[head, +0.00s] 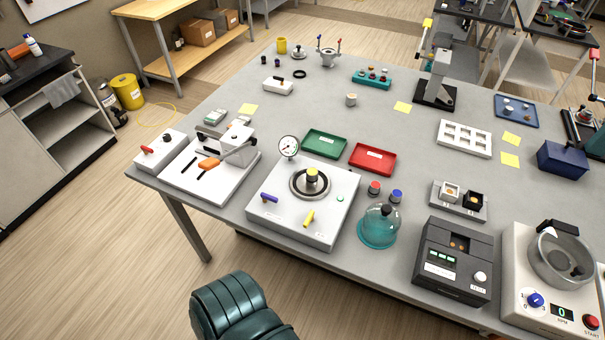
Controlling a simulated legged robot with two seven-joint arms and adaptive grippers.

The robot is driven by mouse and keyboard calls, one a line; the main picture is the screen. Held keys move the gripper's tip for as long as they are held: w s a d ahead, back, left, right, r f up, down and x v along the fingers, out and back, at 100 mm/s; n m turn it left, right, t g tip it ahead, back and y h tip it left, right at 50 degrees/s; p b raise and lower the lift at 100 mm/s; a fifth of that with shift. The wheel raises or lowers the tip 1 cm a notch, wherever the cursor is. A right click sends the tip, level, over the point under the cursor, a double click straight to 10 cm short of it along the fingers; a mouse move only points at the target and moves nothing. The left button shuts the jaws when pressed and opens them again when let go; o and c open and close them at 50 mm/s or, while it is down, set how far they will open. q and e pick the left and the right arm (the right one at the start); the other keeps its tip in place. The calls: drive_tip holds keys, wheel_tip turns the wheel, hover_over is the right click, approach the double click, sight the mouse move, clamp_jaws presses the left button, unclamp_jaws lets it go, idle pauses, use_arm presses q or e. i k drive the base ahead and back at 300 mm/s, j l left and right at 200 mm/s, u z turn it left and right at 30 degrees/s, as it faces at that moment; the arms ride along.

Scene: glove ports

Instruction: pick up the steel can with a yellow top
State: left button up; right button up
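A small can with a yellow top (312,175) stands upright in the middle of a round metal ring plate (296,188) on a white box-shaped station (270,213). Its side looks dark grey, and its lower part is hard to make out at this size. Nothing covers it from above. Neither of my grippers shows in the head view.
A pressure gauge (288,147) rises behind the ring plate. A purple lever (269,198) and a yellow lever (308,219) are on the station's front. A teal glass dome (379,228) stands to the right. Green (325,143) and red (372,160) trays lie behind.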

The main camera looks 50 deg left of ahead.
sight(312, 173)
drive_tip(key=u, duration=1.65)
drive_tip(key=i+j, duration=0.1)
drive_tip(key=j, duration=0.25)
drive_tip(key=i+j+z, duration=0.1)
drive_tip(key=j, duration=0.3)
